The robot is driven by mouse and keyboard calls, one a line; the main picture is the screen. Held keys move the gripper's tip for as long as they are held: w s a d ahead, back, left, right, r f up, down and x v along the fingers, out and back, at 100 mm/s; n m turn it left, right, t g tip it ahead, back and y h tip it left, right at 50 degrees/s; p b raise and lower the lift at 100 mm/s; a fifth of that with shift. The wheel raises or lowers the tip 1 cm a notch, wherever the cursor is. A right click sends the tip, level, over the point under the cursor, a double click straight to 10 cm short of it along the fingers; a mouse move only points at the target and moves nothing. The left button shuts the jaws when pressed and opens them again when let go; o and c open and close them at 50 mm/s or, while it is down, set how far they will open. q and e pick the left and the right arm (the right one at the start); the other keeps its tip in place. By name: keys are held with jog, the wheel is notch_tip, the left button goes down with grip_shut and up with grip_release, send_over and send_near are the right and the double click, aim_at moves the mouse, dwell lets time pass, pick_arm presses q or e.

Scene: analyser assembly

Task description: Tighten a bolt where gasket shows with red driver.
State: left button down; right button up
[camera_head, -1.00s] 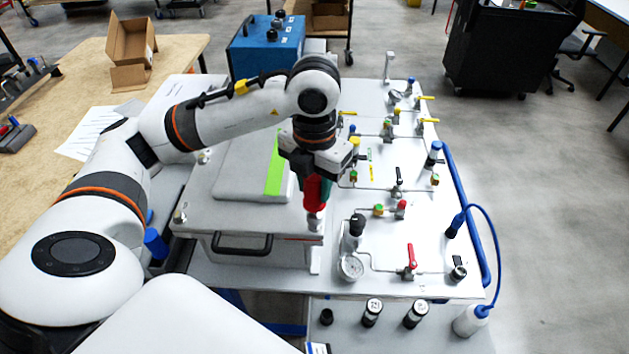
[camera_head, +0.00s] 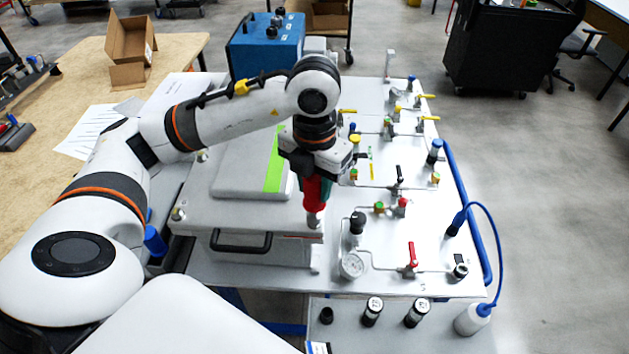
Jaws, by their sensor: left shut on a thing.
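My left gripper (camera_head: 318,172) is shut on the red driver (camera_head: 315,196), which points down. The driver's tip is at the front right corner of the grey box lid (camera_head: 270,214), where a bolt head (camera_head: 313,220) shows below it. Whether tip and bolt touch is too small to tell. Another bolt (camera_head: 179,213) stands at the lid's front left corner, and one (camera_head: 203,155) shows at the left back. A thin red line of gasket (camera_head: 299,237) shows under the lid's front edge near the right corner. My right gripper is not in view.
A white panel (camera_head: 432,235) with valves, tubing and a gauge (camera_head: 352,265) lies right of the box. A black handle (camera_head: 240,241) sticks out from the box front. A blue case (camera_head: 265,48) stands behind. A wash bottle (camera_head: 472,319) stands at front right.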

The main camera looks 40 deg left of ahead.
pick_arm(q)
jog(key=shift+f+b, duration=0.45)
jog(key=c, duration=1.5)
grip_release()
jog(key=shift+c, duration=0.2)
grip_shut()
jog(key=m+b, duration=0.1)
jog(key=m, duration=0.1)
jog(key=m+b, duration=0.3)
jog(key=m, duration=0.1)
jog(key=shift+f+b, duration=0.25)
jog(key=shift+b, duration=0.15)
jog(key=m+b, duration=0.1)
jog(key=m, duration=0.4)
jog(key=m+b, duration=0.2)
jog(key=m, duration=0.4)
jog(key=shift+m, duration=0.4)
jog(key=shift+o, duration=2.4)
grip_release()
jog(key=shift+r, duration=0.15)
